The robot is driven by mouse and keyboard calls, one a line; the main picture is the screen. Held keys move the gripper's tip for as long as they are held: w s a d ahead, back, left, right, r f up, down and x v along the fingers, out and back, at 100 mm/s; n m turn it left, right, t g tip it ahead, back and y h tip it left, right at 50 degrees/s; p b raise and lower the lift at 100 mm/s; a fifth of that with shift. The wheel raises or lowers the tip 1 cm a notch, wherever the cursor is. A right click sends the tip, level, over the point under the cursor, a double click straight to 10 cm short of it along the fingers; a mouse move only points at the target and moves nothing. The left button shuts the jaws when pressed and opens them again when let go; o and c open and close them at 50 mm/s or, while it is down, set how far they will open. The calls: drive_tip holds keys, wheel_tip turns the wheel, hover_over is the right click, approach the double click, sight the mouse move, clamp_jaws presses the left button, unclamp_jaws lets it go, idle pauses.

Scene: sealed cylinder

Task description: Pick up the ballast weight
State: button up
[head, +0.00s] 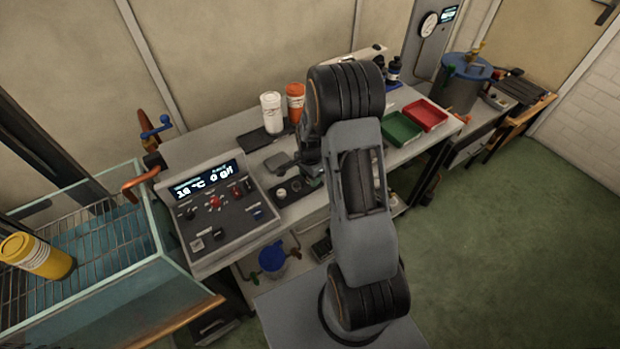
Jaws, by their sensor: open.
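A dark strip or tray (273,200) lies on the bench behind the control panel, with small pale round pieces (281,193) on it. One of these may be the ballast weight, but they are too small to tell. My gripper (309,180) is low over the right end of this strip, open, and mostly hidden behind my own arm. I cannot see anything between its fingers or whether it touches anything.
A control panel (213,219) stands at the bench's left end. A white cylinder (271,113) and an orange one (295,102) stand at the back. Green (401,129) and red (426,114) trays lie right. A glass tank (95,255) with a yellow cylinder (36,255) is left.

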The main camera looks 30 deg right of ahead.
drive_tip(key=c, duration=0.7)
